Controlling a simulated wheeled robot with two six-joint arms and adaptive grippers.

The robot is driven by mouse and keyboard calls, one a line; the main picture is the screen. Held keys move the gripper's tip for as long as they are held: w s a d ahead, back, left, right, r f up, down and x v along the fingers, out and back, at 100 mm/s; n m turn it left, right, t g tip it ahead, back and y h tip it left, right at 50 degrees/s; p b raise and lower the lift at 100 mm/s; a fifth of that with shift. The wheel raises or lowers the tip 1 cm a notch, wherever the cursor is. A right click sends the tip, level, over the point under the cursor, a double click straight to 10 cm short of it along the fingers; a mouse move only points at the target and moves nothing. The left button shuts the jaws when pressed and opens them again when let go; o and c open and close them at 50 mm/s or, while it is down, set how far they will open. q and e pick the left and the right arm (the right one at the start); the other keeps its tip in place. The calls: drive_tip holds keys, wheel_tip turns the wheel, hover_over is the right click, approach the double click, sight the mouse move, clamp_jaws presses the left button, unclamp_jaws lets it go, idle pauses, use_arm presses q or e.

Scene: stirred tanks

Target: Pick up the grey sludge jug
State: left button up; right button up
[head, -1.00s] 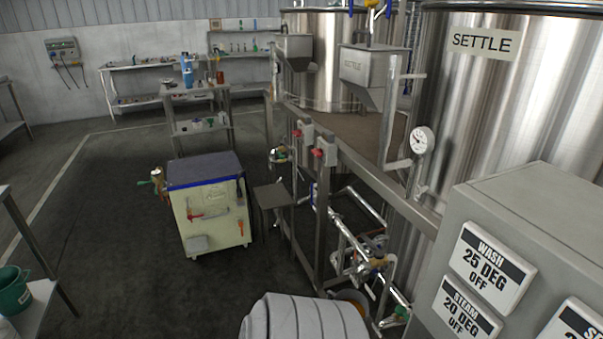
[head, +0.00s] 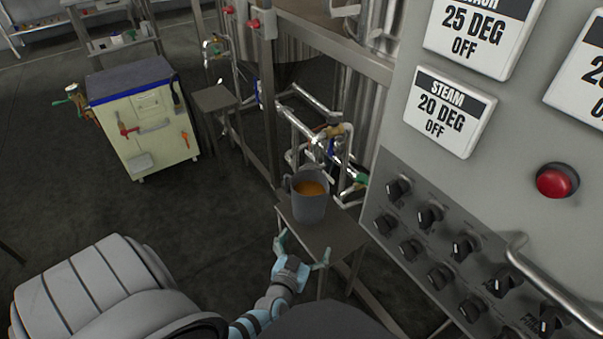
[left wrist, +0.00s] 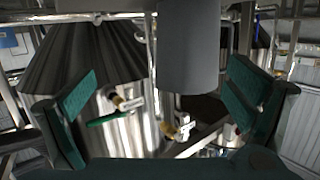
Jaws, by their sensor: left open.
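The grey sludge jug (head: 309,204) stands upright on a small metal stand in the head view, with orange-brown liquid inside and its handle on the left. In the left wrist view the jug (left wrist: 188,50) shows as a grey cylinder at top middle, beyond the fingers. My left gripper (head: 302,252) is open and empty, just in front of and below the jug, apart from it. In the left wrist view the green finger pads of the left gripper (left wrist: 160,95) are spread wide on both sides. My right gripper is not in view.
A grey control panel (head: 470,190) with knobs and a red button rises at right. A cream cabinet (head: 150,130) stands at left, with open floor before it.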

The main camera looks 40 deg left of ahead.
use_arm(q)
drive_tip(key=w+a+r+n+y+b, duration=0.1)
drive_tip(key=w+a+b, duration=0.1)
drive_tip(key=w+a, duration=0.1)
drive_tip(key=w+a+r+y+b, duration=0.1)
drive_tip(key=w+a+r+b, duration=0.1)
drive_tip(key=w+a, duration=0.2)
drive_tip(key=w+a+r+n+t+y+b, duration=0.1)
drive_tip(key=w+a+r+b, duration=0.1)
drive_tip(key=w, duration=0.5)
drive_tip(key=shift+w+a+r+n+y+b, duration=0.15)
drive_tip(key=shift+a+r+n+y+b, duration=0.15)
drive_tip(key=shift+a+b, duration=0.3)
drive_tip(key=shift+w+a, duration=0.2)
drive_tip(key=shift+w, duration=0.1)
drive_tip(key=shift+r, duration=0.1)
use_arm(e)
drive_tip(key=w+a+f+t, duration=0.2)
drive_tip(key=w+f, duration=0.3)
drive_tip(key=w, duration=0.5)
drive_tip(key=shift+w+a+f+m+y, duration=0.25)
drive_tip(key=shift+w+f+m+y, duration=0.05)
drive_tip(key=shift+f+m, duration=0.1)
use_arm(q)
drive_tip(key=c, duration=1.6)
drive_tip(key=shift+r, duration=0.1)
drive_tip(key=shift+c, duration=0.8)
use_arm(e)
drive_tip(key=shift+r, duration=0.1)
